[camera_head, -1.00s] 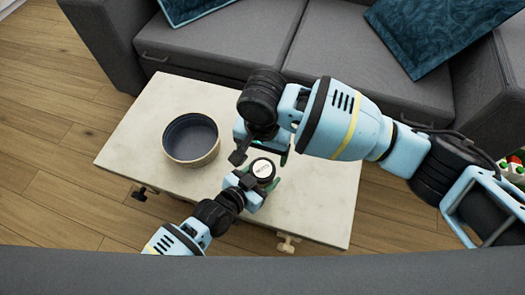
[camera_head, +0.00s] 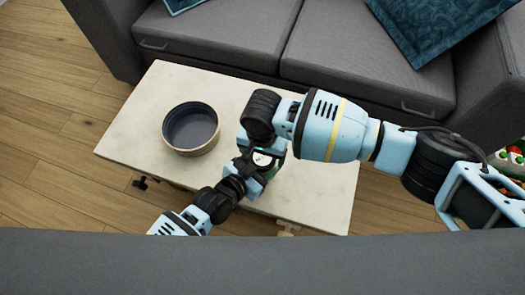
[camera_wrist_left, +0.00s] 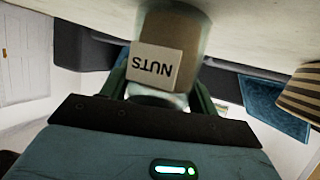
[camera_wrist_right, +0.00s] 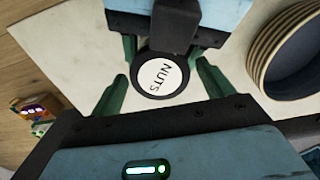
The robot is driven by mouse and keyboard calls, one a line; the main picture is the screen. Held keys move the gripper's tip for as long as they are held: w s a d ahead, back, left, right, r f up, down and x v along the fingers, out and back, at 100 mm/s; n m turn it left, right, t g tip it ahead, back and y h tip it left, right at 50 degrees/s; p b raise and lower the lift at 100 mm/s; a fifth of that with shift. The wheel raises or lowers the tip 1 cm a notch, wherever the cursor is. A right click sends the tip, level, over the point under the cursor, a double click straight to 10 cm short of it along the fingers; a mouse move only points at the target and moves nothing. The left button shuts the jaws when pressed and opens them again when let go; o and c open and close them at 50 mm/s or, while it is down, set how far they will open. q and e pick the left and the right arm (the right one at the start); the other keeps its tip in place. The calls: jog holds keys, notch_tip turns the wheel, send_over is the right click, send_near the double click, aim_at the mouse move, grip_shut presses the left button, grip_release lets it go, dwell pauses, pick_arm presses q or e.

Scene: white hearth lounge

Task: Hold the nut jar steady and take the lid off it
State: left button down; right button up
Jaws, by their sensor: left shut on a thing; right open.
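The nut jar (camera_wrist_left: 166,65) has a label reading NUTS and appears upside down in the left wrist view. My left gripper (camera_wrist_left: 162,88) is shut on it, one finger on each side. In the right wrist view the round dark-rimmed lid (camera_wrist_right: 161,76) with a white NUTS label faces the camera. My right gripper (camera_wrist_right: 163,92) is open, with its green fingers on either side of the lid; I cannot tell whether they touch it. In the head view the lid (camera_head: 263,159) is partly hidden by my grippers.
A round dark-lined bowl (camera_head: 191,129) stands left of the grippers on the pale table (camera_head: 135,110). A grey sofa (camera_head: 210,45) is behind the table. The table's right part is clear.

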jog(key=c, duration=1)
jog(key=shift+n, duration=1.7)
jog(key=o, duration=1.1)
jog(key=shift+r, duration=2.3)
jog(key=shift+c, duration=0.5)
